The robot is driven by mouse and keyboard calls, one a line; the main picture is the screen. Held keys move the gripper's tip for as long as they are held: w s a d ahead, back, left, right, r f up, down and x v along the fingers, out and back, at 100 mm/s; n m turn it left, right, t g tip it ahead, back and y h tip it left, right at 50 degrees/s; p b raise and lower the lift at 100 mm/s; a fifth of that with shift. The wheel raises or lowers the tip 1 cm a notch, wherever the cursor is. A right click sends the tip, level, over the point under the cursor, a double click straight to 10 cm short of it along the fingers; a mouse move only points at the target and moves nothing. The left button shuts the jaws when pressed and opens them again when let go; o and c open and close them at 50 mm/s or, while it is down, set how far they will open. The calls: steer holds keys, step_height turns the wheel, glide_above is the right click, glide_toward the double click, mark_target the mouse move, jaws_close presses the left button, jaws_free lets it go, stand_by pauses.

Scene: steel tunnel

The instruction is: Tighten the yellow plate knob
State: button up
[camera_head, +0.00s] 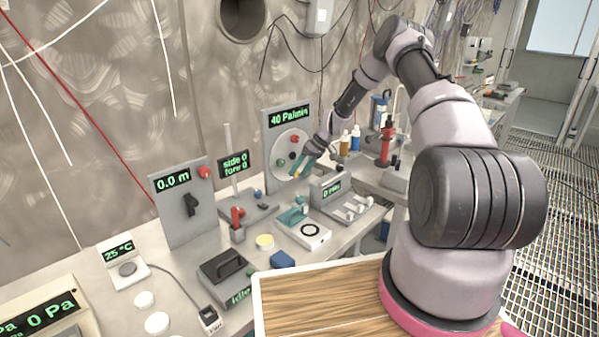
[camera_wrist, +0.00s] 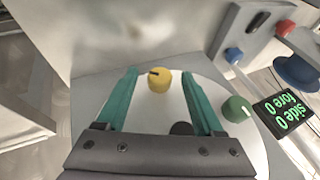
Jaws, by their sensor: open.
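The yellow plate knob (camera_wrist: 159,81) has a dark mark on top and sits on a round white plate (camera_wrist: 150,112) in the wrist view. My gripper (camera_wrist: 160,74) is open, with one teal finger on each side of the yellow knob and a visible gap to both. In the head view my gripper (camera_head: 300,168) is at the lower right of the round plate (camera_head: 281,147) on the upright "40 Pa/min" panel (camera_head: 271,131). There the fingers largely hide the yellow knob.
The plate also carries a green knob (camera_wrist: 235,108) and a black knob (camera_wrist: 181,129), partly hidden by my gripper. A "side 0 fore 0" display (camera_wrist: 283,115) stands close by. In the head view a white box with a black ring (camera_head: 310,231) and a switch box (camera_head: 346,206) stand below.

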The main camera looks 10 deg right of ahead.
steer(key=v, duration=1)
steer(key=shift+d+r, duration=0.15)
steer(key=shift+r, duration=0.15)
